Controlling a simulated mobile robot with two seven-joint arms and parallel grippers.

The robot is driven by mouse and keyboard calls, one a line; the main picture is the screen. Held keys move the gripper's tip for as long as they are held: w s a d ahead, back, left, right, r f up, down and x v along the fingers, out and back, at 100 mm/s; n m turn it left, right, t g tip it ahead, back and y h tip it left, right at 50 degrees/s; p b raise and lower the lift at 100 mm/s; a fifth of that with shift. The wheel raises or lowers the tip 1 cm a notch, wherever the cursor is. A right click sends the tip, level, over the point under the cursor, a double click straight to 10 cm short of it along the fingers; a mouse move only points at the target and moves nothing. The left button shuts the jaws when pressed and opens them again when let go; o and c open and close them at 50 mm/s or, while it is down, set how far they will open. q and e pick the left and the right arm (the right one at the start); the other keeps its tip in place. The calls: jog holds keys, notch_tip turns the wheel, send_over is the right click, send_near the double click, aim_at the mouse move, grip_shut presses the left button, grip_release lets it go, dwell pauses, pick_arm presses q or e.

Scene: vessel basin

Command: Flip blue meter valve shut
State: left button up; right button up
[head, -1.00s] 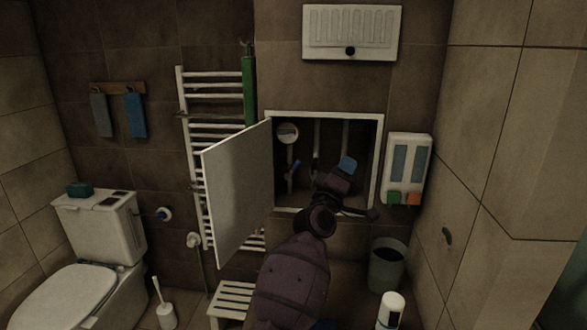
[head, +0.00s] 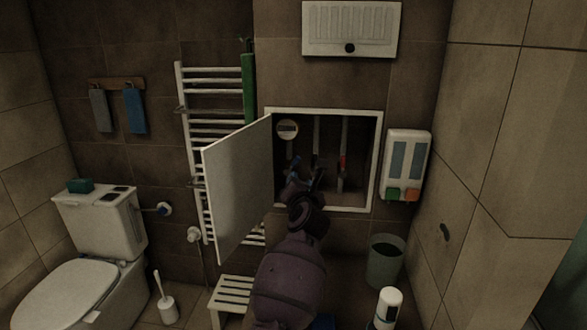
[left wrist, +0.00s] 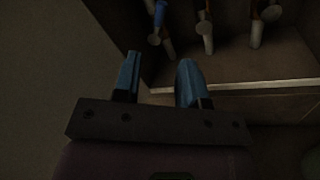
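The blue valve handle (head: 291,164) is on the left pipe inside the open wall cabinet, below a round white meter (head: 287,129). It also shows at the top of the left wrist view (left wrist: 160,12), where it appears to run along the pipe. My left gripper (head: 306,176) is at the cabinet opening, just below and right of the blue handle. In the left wrist view my left gripper (left wrist: 158,68) has its two blue fingers apart with nothing between them, short of the handle. The gripper partly hides the lower pipes in the head view. My right gripper is not in view.
The white cabinet door (head: 238,190) stands open on the left. A red valve handle (head: 343,162) is on the right pipe, with another pipe between. The cabinet's lower frame edge (left wrist: 240,88) lies ahead of my fingers. A dispenser (head: 407,165) hangs right of the cabinet.

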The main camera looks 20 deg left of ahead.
aim_at(293, 166)
pick_arm(q)
jog(key=x, duration=0.3)
jog(key=b+x, duration=0.1)
jog(key=x, duration=0.6)
jog(key=shift+w+a+f+b, duration=0.25)
jog(key=shift+a+b, duration=0.05)
jog(key=shift+a, duration=0.15)
grip_shut()
